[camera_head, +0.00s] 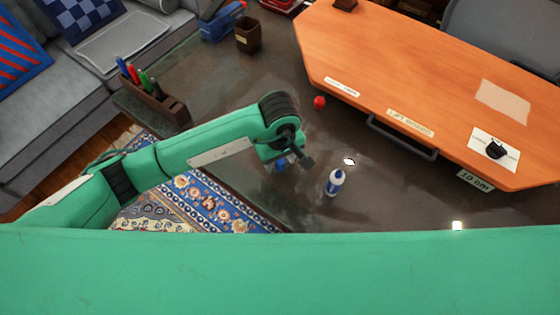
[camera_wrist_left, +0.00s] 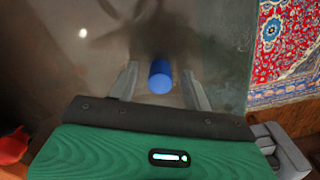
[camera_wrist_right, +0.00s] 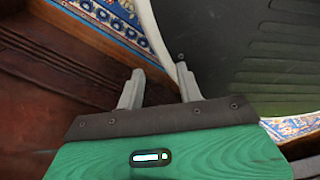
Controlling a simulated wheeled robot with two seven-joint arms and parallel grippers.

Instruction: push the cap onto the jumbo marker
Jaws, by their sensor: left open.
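A blue cylindrical cap (camera_wrist_left: 160,78) stands on the dark table between the fingers of my left gripper (camera_wrist_left: 159,70), which is open around it. In the head view the cap (camera_head: 280,163) is partly hidden below my left gripper (camera_head: 290,160). The jumbo marker (camera_head: 335,182), a short white and blue body, is on the table just right of that gripper, apart from it. My right gripper (camera_wrist_right: 160,70) shows only in its own wrist view; its fingers are apart with nothing between them.
An orange board (camera_head: 420,75) with labels and a handle lies at the back right. A small red ball (camera_head: 319,102) is near its edge. A brown pen holder (camera_head: 155,100) with several pens and a brown cup (camera_head: 248,35) stand further left. The table around the marker is clear.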

